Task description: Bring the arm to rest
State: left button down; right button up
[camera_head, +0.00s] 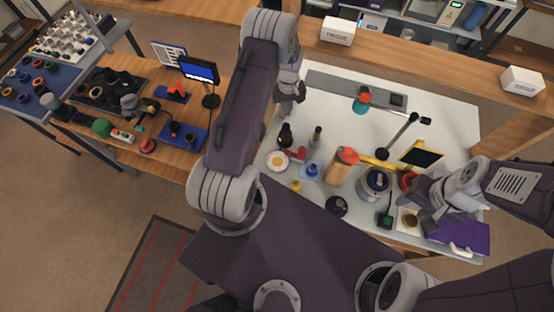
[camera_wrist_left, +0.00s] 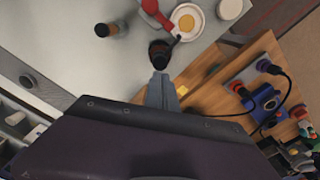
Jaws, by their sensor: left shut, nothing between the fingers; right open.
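My left arm arches across the head view, and its gripper (camera_head: 287,104) hangs over the left edge of the white worktable (camera_head: 440,110). In the left wrist view the left gripper (camera_wrist_left: 161,88) is shut, with nothing between its fingers. A dark bottle (camera_wrist_left: 160,50) shows just beyond the fingertips; the same bottle stands on the table in the head view (camera_head: 285,137). My right gripper (camera_head: 428,200) is open, low over the right front of the table, beside a purple pad (camera_head: 462,238). Its fingertips are hard to make out there.
A white dish with a yellow centre (camera_head: 277,161), a second bottle (camera_head: 316,136), an orange-topped block (camera_head: 342,165) and a lamp (camera_head: 400,132) stand on the worktable. A wooden bench (camera_head: 185,100) with tools lies left. White boxes (camera_head: 338,31) sit on the back shelf.

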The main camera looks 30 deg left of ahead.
pick_arm(q)
jog(key=shift+f, duration=0.2)
jog(key=w+d+r+m+t+b, duration=0.1)
jog(key=d+r+m+t+b, duration=0.1)
jog(key=d+r+b, duration=0.65)
jog(key=s+d+f+m+b, duration=0.1)
jog(key=s+f+m+b, duration=0.1)
jog(key=s, duration=0.7)
jog(key=s+d+f+m+b, duration=0.1)
jog(key=s+f+m+b, duration=0.1)
jog(key=s, duration=0.8)
jog(key=shift+d+f+m+g+b, duration=0.25)
jog(key=shift+f+m+g+b, duration=0.2)
jog(key=shift+m, duration=0.75)
jog(key=shift+s, duration=0.25)
jog(key=shift+w, duration=0.1)
